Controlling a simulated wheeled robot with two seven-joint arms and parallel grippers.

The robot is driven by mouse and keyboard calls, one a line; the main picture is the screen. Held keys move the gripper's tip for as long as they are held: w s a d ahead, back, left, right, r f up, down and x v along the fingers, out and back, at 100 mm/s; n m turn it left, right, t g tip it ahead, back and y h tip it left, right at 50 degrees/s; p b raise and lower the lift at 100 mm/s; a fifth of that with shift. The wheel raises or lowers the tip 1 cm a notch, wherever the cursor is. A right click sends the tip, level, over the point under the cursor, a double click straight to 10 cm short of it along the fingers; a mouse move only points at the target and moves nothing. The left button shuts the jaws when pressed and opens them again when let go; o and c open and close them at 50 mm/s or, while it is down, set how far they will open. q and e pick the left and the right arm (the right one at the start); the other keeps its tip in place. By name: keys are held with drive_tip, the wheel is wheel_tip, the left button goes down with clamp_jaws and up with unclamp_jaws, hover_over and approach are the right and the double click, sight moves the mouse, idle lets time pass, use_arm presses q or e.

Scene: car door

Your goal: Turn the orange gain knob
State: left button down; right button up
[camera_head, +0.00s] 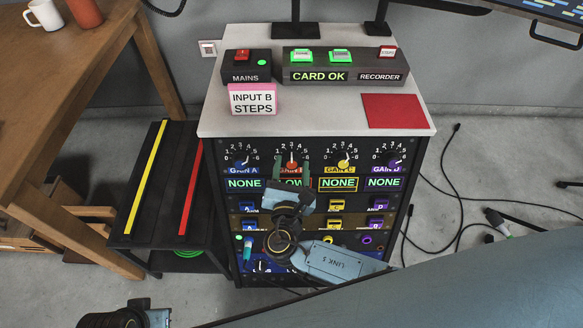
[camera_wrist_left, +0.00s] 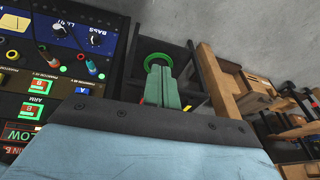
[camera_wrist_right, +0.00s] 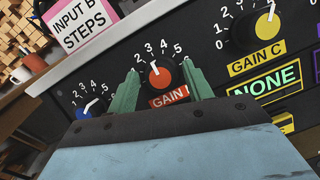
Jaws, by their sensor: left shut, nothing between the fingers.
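The orange gain knob (camera_head: 291,167) is on the upper row of the rack's front panel, over a display partly hidden by my right arm that shows "LOW". In the right wrist view the orange knob (camera_wrist_right: 159,76) has its white mark pointing up, roughly at 3. My right gripper (camera_wrist_right: 161,70) is open, with one green finger on each side of the knob and gaps showing between. It also shows in the head view (camera_head: 292,175). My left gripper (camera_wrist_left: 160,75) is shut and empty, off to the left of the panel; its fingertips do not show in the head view.
Blue (camera_head: 241,163), yellow (camera_head: 343,162) and purple (camera_head: 394,162) knobs share the row, with "NONE" displays. Switch boxes (camera_head: 345,68), an "INPUT B STEPS" card (camera_head: 252,98) and a red pad (camera_head: 395,111) lie on top. Cables (camera_head: 455,200) lie on the floor at right.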

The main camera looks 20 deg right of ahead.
drive_tip(key=c, duration=0.8)
drive_tip(key=shift+m, duration=0.4)
drive_tip(key=shift+m+h, duration=0.3)
drive_tip(key=shift+m+g+h+b, duration=0.3)
drive_tip(key=shift+m+b, duration=0.1)
drive_tip(key=shift+m, duration=0.4)
drive_tip(key=shift+a+m+g+h, duration=0.1)
drive_tip(key=shift+m+g+h, duration=0.25)
drive_tip(key=shift+m, duration=0.85)
use_arm(q)
drive_tip(key=shift+s+d+r, duration=0.1)
drive_tip(key=shift+d+r, duration=0.2)
drive_tip(key=shift+r, duration=0.5)
drive_tip(key=shift+s+d+r, duration=0.1)
drive_tip(key=shift+d+r, duration=0.15)
drive_tip(key=shift+r, duration=0.5)
use_arm(e)
drive_tip(key=shift+m+g, duration=0.35)
drive_tip(key=shift+m, duration=0.55)
use_arm(q)
drive_tip(key=shift+w, duration=0.1)
